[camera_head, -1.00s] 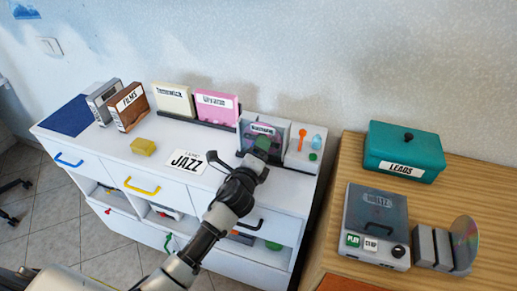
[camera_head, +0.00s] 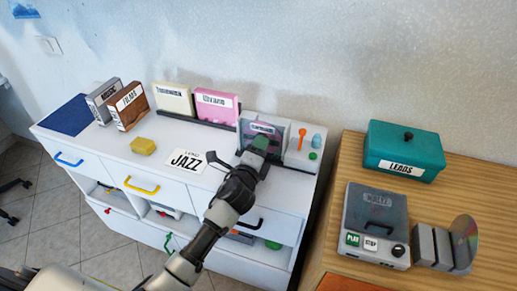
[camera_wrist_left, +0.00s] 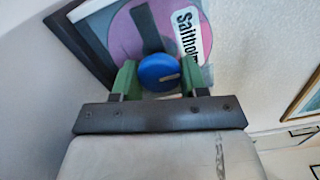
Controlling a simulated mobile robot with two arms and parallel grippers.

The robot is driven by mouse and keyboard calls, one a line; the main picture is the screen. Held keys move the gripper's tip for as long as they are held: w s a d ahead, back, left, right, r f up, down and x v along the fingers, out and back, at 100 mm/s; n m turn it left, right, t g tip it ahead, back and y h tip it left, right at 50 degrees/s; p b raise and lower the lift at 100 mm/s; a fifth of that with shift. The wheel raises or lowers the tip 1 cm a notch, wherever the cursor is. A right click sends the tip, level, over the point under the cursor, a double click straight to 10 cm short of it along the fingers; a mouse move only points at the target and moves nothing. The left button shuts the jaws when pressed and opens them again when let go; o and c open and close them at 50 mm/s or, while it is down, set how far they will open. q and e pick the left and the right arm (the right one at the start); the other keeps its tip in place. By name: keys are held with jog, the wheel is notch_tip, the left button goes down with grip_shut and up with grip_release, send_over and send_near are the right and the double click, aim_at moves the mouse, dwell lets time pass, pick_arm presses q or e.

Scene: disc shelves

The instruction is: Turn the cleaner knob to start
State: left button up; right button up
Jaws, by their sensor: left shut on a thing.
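The cleaner (camera_head: 282,131) is a grey unit at the right end of the white cabinet top. A label shows on its front. In the left wrist view its round blue knob (camera_wrist_left: 160,72) has a pale mark pointing to the right. Behind the knob are a pink and purple disc (camera_wrist_left: 121,46) and a white label. My left gripper (camera_head: 262,146) is at the cleaner's front. Its green fingers are shut on the blue knob, one on each side, as the left wrist view (camera_wrist_left: 160,80) shows. The knob is hidden in the head view. My right gripper is not in view.
The white cabinet (camera_head: 130,155) holds a yellow block (camera_head: 143,146), a JAZZ card (camera_head: 186,161), upright cases and, right of the cleaner, a small orange item (camera_head: 302,134). A wooden table (camera_head: 356,166) at right holds a teal box (camera_head: 404,148) and a disc player (camera_head: 376,215).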

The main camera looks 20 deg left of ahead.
pick_arm(q)
jog(key=o, duration=0.9)
jog(key=shift+o, duration=0.2)
jog(key=shift+s, duration=0.1)
jog(key=s, duration=0.9)
jog(key=shift+s+a+f+b, duration=0.1)
jog(key=shift+s+a+b, duration=0.1)
jog(key=shift+b, duration=0.2)
jog(key=shift+s, duration=0.65)
